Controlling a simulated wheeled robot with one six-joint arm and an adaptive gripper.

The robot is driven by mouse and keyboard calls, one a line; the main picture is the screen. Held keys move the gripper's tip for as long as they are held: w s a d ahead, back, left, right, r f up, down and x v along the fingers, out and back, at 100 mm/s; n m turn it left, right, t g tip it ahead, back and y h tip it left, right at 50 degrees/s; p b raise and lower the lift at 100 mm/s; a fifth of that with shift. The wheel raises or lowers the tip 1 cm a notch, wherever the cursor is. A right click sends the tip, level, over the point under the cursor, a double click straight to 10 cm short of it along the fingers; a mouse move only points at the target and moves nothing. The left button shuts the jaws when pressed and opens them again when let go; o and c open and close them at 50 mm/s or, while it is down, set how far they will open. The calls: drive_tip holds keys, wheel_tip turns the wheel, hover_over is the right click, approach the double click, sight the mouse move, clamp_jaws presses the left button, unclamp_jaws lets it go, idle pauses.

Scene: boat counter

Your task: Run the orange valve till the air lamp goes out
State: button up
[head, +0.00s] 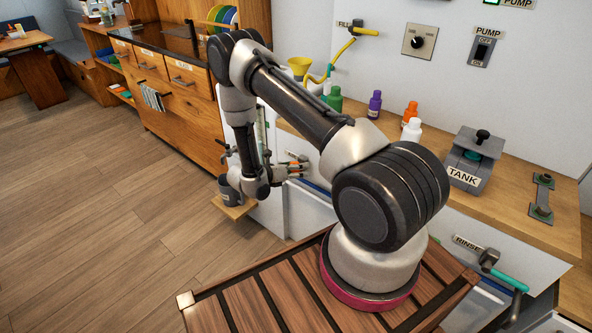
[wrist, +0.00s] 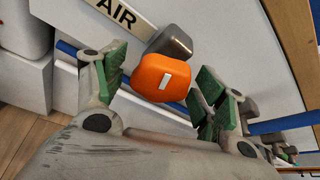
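The orange valve knob (wrist: 160,78), with a white mark on its face, shows in the wrist view below the AIR label (wrist: 118,12). My gripper (wrist: 158,88) is open, with one green-padded finger on each side of the knob. Gaps show between the pads and the knob. In the head view my gripper (head: 296,169) is low in front of the white cabinet front, and a little orange shows there. I cannot make out the air lamp in either view.
Bottles (head: 374,104) and the TANK clamp (head: 472,159) stand on the counter (head: 440,140) above. The RINSE valve (head: 489,260) is at right. The floor at left is clear.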

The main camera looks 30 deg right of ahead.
drive_tip(key=v, duration=1.2)
drive_tip(key=s+d+f+t+h, duration=0.1)
drive_tip(key=s+d+f+h, duration=0.2)
drive_tip(key=f, duration=0.4)
drive_tip(key=w+d+r+m+t, duration=0.1)
drive_tip(key=d, duration=0.1)
drive_tip(key=w+d+m, duration=0.1)
drive_tip(key=w+d, duration=0.1)
drive_tip(key=d, duration=0.1)
drive_tip(key=w+d+r+m+t, duration=0.1)
drive_tip(key=w+d, duration=0.1)
drive_tip(key=d, duration=0.1)
drive_tip(key=shift+w+r+t, duration=0.1)
drive_tip(key=shift+r+t, duration=0.2)
